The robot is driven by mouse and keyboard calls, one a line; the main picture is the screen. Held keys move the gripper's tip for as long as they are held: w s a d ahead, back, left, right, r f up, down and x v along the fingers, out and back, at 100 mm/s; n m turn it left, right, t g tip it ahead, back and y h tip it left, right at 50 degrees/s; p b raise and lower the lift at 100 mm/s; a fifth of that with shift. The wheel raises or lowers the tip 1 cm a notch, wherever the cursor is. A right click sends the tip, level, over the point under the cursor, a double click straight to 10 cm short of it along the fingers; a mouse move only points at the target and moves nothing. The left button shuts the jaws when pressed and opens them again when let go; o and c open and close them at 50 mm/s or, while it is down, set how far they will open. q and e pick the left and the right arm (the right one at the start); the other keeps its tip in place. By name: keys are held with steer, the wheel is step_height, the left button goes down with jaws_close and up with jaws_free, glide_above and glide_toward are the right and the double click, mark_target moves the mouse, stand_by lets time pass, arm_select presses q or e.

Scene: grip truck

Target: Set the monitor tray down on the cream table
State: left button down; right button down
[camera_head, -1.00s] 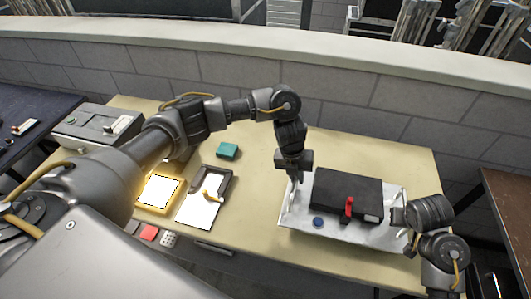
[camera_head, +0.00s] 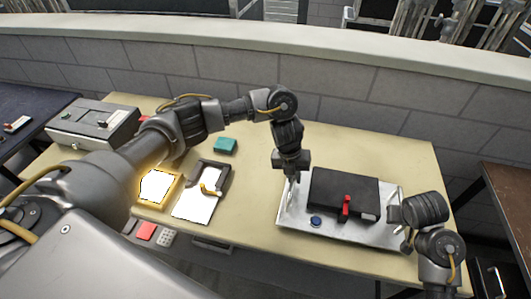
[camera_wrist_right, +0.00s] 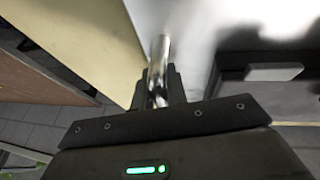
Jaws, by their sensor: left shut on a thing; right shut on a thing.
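The monitor tray (camera_head: 370,233) is a light metal tray at the right part of the cream table (camera_head: 410,160). It carries a black box-shaped monitor (camera_head: 343,190), a red item (camera_head: 346,206) and a blue round piece (camera_head: 316,221). My left gripper (camera_head: 291,175) is shut on the tray's left side. My right gripper (camera_wrist_right: 158,85) is shut on a shiny handle bar at the tray's right side in the right wrist view; its fingers are mostly hidden in the head view. The tray looks low over the table; I cannot tell whether its underside touches it.
A teal box (camera_head: 225,145), a glowing yellow-framed panel (camera_head: 157,187) and a clipboard (camera_head: 196,205) lie on the table's left half. A grey case (camera_head: 95,125) stands at the far left. A brown table (camera_head: 505,195) is at the right.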

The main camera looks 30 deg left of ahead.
arm_select(q)
steer(key=shift+w+f+b, duration=0.1)
steer(key=shift+f+b, duration=0.2)
steer(key=shift+f, duration=0.2)
arm_select(e)
steer(key=shift+w+f, duration=0.1)
steer(key=shift+f, duration=0.35)
arm_select(q)
steer(key=c, duration=1.8)
jaws_free()
arm_select(e)
steer(key=c, duration=1.8)
jaws_free()
arm_select(q)
steer(key=o, duration=0.4)
steer(key=shift+s+r, duration=0.2)
arm_select(e)
steer(key=o, duration=0.4)
steer(key=shift+s+r, duration=0.15)
steer(key=shift+s, duration=0.05)
arm_select(q)
steer(key=shift+w+r, duration=0.1)
steer(key=shift+r, duration=0.1)
step_height(320, 180, up, 11)
steer(key=a, duration=0.2)
steer(key=shift+s+a+r, duration=0.15)
steer(key=shift+s, duration=0.2)
